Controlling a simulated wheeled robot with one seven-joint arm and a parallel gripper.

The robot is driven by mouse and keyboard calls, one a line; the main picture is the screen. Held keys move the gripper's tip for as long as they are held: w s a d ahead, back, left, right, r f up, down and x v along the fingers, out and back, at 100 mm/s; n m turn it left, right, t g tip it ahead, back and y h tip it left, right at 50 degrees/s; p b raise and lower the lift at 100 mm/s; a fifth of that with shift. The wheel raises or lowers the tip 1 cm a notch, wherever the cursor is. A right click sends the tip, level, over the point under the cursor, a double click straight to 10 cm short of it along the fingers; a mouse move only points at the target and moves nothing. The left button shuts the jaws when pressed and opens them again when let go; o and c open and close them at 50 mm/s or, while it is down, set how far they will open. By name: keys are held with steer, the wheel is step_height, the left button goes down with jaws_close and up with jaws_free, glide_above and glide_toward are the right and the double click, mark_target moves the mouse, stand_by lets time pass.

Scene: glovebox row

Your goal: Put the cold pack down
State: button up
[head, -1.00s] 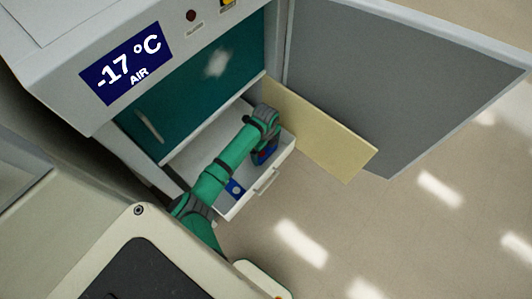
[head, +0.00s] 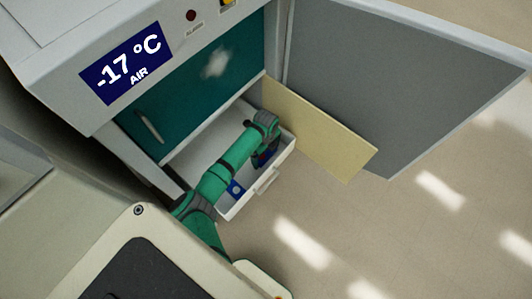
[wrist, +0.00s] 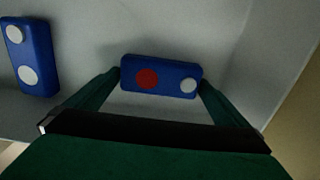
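A blue cold pack with one red and one white disc (wrist: 160,77) sits between the two fingertips of my gripper (wrist: 160,82) in the wrist view. The fingers meet its two ends, and my gripper looks shut on it. The pack is inside the white open drawer (head: 240,207), and a shadow lies below it; whether it touches the drawer floor I cannot tell. In the head view my wrist mostly covers the pack (head: 263,158). A second blue pack with two white discs (wrist: 32,58) lies to the left in the drawer; it also shows in the head view (head: 235,188).
The drawer pulls out below a teal front panel (head: 200,85) of a cabinet whose display (head: 127,63) reads -17 °C AIR. A yellowish panel (head: 320,135) and a large open grey door (head: 390,80) stand to the right. Drawer floor between the packs is free.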

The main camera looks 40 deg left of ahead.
mark_target(266, 154)
step_height(266, 154, up, 12)
steer(key=shift+r, duration=0.15)
stand_by(0.4)
steer(key=shift+d, duration=0.1)
stand_by(0.3)
